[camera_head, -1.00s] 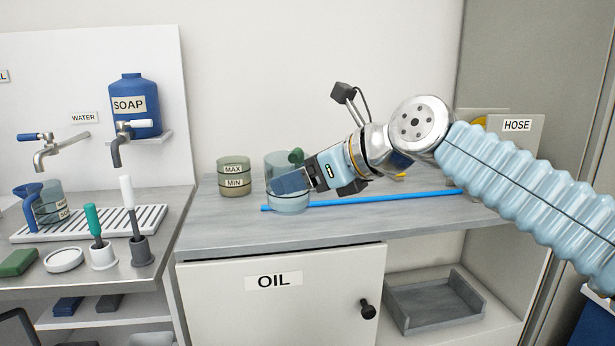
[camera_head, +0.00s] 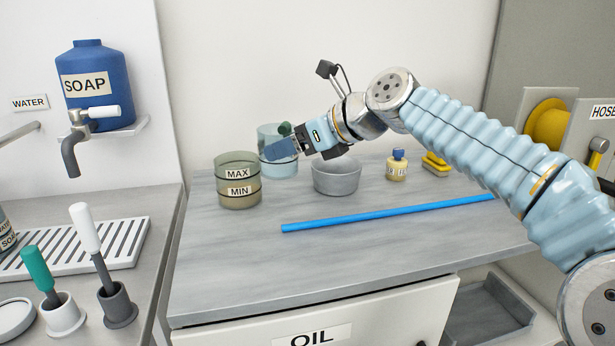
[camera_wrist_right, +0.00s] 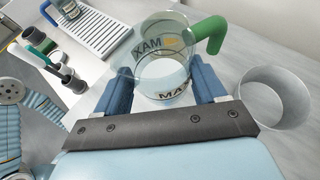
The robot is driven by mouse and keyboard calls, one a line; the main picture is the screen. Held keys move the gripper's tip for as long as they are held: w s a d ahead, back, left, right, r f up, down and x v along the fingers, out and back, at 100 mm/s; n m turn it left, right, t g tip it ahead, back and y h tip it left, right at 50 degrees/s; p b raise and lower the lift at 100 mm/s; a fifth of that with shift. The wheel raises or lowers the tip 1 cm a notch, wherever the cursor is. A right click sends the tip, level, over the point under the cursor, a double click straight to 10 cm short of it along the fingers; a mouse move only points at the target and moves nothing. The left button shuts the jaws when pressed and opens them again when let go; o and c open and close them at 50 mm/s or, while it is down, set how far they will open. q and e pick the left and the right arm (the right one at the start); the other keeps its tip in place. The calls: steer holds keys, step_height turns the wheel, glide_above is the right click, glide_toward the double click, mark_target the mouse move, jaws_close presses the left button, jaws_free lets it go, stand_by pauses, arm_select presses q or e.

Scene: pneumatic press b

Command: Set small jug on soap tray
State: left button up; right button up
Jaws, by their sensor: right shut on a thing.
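The small jug is a clear jug (camera_head: 283,163) with a green handle (camera_wrist_right: 209,31). My right gripper (camera_head: 284,148) is shut on it, with blue fingers at its sides in the right wrist view. The jug is roughly upright at the back of the grey counter; whether its base touches the counter I cannot tell. The soap tray is a white slotted drip tray (camera_head: 85,248) at the left, in front of the soap tap (camera_head: 72,150). The gripper is well to the right of it. My left gripper is not in view.
A MAX/MIN jug (camera_head: 238,190) stands left of the held jug. A grey bowl (camera_head: 337,182) stands close on its right. A blue rod (camera_head: 390,214) lies across the counter. Another jug (camera_head: 4,232) shows at the left edge.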

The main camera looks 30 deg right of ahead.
steer(key=w+d+f, duration=0.1)
steer(key=w+f, duration=0.1)
steer(key=f, duration=0.1)
steer(key=w+d+f+b, duration=0.1)
steer(key=w+d+f, duration=0.1)
steer(key=f, duration=0.1)
steer(key=w+d+f+b, duration=0.1)
steer(key=w+f, duration=0.1)
steer(key=f, duration=0.1)
steer(key=shift+d+f, duration=0.3)
steer(key=shift+d, duration=0.05)
steer(key=shift+f, duration=0.3)
steer(key=shift+f, duration=0.1)
steer(key=o, duration=1.1)
steer(key=shift+c, duration=0.2)
